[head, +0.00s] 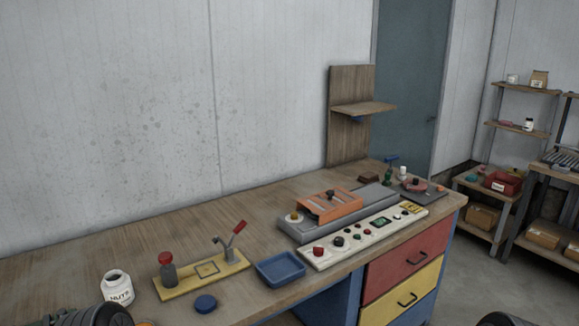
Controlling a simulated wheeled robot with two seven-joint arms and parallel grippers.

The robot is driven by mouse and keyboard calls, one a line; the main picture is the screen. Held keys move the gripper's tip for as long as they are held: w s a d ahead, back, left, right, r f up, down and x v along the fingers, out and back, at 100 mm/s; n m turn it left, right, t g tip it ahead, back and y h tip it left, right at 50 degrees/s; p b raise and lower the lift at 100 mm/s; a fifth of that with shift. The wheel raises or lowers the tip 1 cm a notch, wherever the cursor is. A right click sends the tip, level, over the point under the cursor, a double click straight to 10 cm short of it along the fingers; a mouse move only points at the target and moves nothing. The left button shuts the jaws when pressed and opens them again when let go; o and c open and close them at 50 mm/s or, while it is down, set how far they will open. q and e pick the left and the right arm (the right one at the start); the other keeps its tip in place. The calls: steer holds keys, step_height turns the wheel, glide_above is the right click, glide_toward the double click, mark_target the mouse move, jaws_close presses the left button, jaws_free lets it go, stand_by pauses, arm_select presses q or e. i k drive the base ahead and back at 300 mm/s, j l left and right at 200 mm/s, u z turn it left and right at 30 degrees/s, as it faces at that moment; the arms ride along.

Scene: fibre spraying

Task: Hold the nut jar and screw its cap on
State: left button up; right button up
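The white nut jar (118,290), with dark lettering reading "NUTS", stands upright on the wooden workbench at the lower left of the head view. Its top is open and its mouth looks dark. A round blue cap (205,304) lies flat on the bench to the right of the jar, apart from it. Dark rounded parts of my arms show at the bottom left, just in front of the jar, and at the bottom right edge. The fingers of both grippers are out of the picture.
Behind the cap is a yellow board (200,276) with a red-topped bottle (167,270) and a red-handled lever clamp (231,240). A blue tray (280,269) and a control panel (362,238) with buttons lie further right. The bench (60,265) behind the jar is clear.

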mark_target(117, 285)
steer(key=u, duration=1.25)
